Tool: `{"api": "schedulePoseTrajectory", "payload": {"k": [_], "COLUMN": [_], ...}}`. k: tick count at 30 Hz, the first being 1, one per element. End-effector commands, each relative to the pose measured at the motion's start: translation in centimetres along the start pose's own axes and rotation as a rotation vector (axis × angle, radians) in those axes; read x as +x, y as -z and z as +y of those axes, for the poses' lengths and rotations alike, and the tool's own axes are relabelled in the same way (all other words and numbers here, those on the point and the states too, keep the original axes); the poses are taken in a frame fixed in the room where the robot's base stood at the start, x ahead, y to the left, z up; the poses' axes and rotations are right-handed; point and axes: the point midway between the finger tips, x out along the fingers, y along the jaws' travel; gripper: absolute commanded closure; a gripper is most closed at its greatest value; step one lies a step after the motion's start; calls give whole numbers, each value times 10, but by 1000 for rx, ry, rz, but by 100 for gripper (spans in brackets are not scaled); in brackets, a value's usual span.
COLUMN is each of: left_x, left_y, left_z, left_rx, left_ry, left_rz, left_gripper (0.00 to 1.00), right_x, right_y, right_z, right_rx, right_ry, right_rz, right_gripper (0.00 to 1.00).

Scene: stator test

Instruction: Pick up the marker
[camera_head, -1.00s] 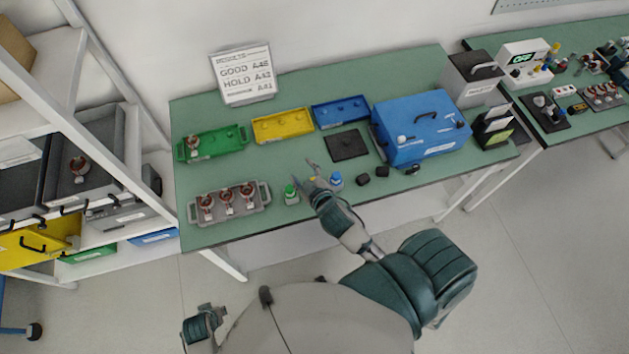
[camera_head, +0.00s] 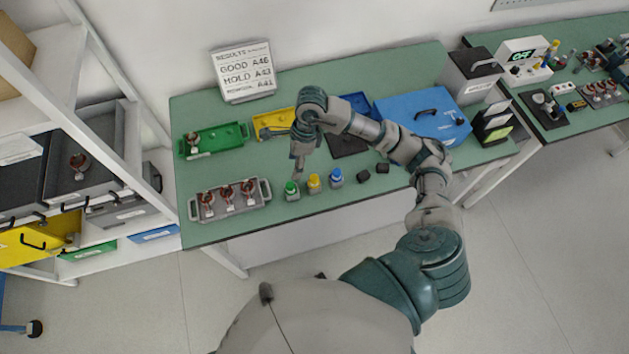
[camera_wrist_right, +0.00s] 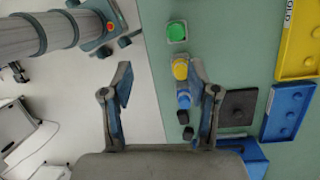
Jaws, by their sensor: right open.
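Which one is the marker I cannot tell. In the right wrist view the green cap (camera_wrist_right: 176,31), yellow cap (camera_wrist_right: 180,68) and blue cap (camera_wrist_right: 184,98) lie below the gripper. My right gripper (camera_head: 298,172) points down above the row, beside the green and yellow caps. Its fingers (camera_wrist_right: 160,78) are apart with nothing held. My left gripper is out of view.
A grey tray (camera_head: 232,209) with copper-wound parts is left of the row. Green (camera_head: 228,139), yellow (camera_head: 262,134) and blue trays lie behind. Small black blocks (camera_head: 363,177) and a blue case (camera_head: 446,128) are to the right. My right arm hides some of the bench.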

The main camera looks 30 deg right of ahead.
Motion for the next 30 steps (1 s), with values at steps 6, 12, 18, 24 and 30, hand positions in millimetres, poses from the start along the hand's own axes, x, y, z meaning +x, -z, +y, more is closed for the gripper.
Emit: {"api": "schedulePoseTrajectory", "payload": {"k": [6,12,18,24,30], "left_x": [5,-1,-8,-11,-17], "left_y": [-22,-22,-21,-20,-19], "left_z": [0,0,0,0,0], "left_rx": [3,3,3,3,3], "left_ry": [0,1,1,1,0], "left_rz": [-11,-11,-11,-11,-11], "left_gripper": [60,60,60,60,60], "right_x": [-24,10,56,85,101], "right_y": [50,61,71,78,81], "right_z": [-29,-32,-36,-40,-40], "right_rx": [45,49,48,47,46], "right_ry": [104,99,100,103,100], "right_rz": [228,237,234,232,232], "right_gripper": [40,40,40,40,40]}}
